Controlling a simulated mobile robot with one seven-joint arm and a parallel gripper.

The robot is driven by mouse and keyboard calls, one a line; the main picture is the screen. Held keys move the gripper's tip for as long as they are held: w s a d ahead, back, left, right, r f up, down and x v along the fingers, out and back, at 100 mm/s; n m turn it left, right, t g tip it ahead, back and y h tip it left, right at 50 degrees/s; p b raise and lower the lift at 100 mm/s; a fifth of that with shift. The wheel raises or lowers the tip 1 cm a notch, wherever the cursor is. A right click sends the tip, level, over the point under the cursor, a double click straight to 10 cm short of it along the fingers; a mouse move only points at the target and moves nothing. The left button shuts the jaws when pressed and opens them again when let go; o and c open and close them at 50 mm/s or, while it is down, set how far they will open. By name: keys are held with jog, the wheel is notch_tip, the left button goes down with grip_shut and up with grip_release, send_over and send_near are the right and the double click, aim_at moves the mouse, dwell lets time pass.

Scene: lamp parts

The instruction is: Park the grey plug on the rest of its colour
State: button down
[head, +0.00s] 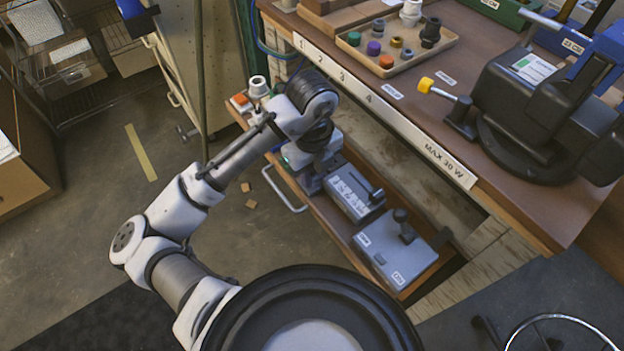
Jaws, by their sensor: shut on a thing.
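My gripper (311,180) points down at the far part of the open drawer (384,292), below the table edge. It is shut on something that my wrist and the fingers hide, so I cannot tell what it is. No plug can be clearly picked out at the fingertips. In the drawer, just right of my gripper, is a grey box (350,192) with a white label and a dark lever. Nearer me lies a flat grey box (388,258) with a dark grey knob (403,217) standing on it. I cannot tell which piece is the grey rest.
On the table, a wooden tray (437,58) holds several small coloured caps and dark and white fittings. A black clamp-like machine (520,95) stands at the right. An orange-topped block (240,101) and white fitting (258,87) sit at the drawer's far end. Floor left is mostly clear.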

aim_at(312, 171)
jog(key=shift+f, duration=0.1)
dwell(0.3)
jog(key=c, duration=1.2)
grip_release()
jog(key=shift+o, duration=0.2)
notch_tip(312, 171, up, 14)
jog(key=p, duration=0.2)
jog(key=shift+p, duration=0.35)
